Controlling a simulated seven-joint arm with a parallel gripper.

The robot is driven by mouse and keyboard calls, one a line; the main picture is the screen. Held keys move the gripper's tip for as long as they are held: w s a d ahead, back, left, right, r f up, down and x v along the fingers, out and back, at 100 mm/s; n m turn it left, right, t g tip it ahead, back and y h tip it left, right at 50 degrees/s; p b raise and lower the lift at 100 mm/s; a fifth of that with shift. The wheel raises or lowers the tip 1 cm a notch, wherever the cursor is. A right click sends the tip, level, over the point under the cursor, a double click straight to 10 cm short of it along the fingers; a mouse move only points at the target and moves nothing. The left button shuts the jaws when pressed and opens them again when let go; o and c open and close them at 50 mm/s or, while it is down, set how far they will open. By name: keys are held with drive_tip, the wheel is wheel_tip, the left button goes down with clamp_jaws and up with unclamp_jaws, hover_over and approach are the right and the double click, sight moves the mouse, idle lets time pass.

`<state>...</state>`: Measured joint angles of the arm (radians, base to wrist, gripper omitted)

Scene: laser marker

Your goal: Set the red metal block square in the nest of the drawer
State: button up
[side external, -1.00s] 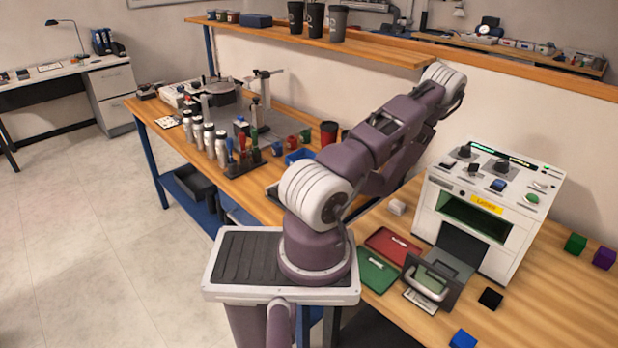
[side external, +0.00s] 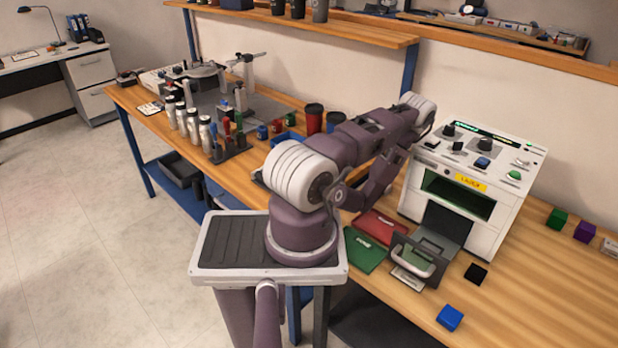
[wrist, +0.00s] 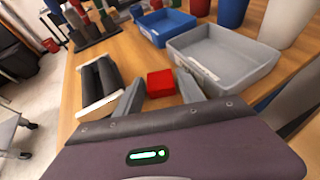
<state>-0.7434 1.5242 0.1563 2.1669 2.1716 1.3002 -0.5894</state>
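The red metal block (wrist: 160,82) lies on the wooden bench in the wrist view, between or just beyond my fingertips. My gripper (wrist: 159,86) is open, with a grey finger on either side of the block. A gap shows at the left finger; whether the right finger touches the block I cannot tell. In the side view my arm hides the gripper and the red block. The drawer (side external: 446,226) is pulled out at the front of the white laser marker (side external: 480,150), with its handle (side external: 412,262) forward. The nest's inside is not clear.
A grey bin (wrist: 222,58) and a blue bin (wrist: 165,26) stand beyond the block. A black-and-cream object (wrist: 99,86) lies left of it. Green (side external: 364,252) and red (side external: 377,227) trays lie beside the drawer. Black (side external: 476,273) and blue (side external: 450,318) blocks lie to its right.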

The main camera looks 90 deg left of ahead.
drive_tip(key=shift+r, duration=0.2)
drive_tip(key=v, duration=1.1)
drive_tip(key=w+d+r+n+g+h, duration=0.1)
drive_tip(key=w+d+r+n, duration=0.2)
drive_tip(key=r, duration=0.4)
drive_tip(key=d+r+n+g, duration=0.2)
drive_tip(key=r+n, duration=0.2)
drive_tip(key=r, duration=0.4)
drive_tip(key=w+d+r+n+t+h, duration=0.1)
drive_tip(key=d+r+n+t+h, duration=0.2)
drive_tip(key=d, duration=0.6)
drive_tip(key=w+d+r+n+t+h, duration=0.2)
drive_tip(key=d+r+n+t+h, duration=0.1)
drive_tip(key=d, duration=0.6)
drive_tip(key=shift+w+r+n+t+h, duration=0.3)
drive_tip(key=shift+r+t+h, duration=0.2)
drive_tip(key=shift+h, duration=0.1)
drive_tip(key=shift+o, duration=0.2)
drive_tip(key=w+d+r+t+h, duration=0.2)
drive_tip(key=d+r+t+h, duration=0.2)
drive_tip(key=d, duration=0.6)
wheel_tip(320, 180, up, 3)
drive_tip(key=t, duration=0.2)
drive_tip(key=shift+d+t+h, duration=0.25)
drive_tip(key=shift+t+h, duration=0.05)
drive_tip(key=shift+t, duration=0.1)
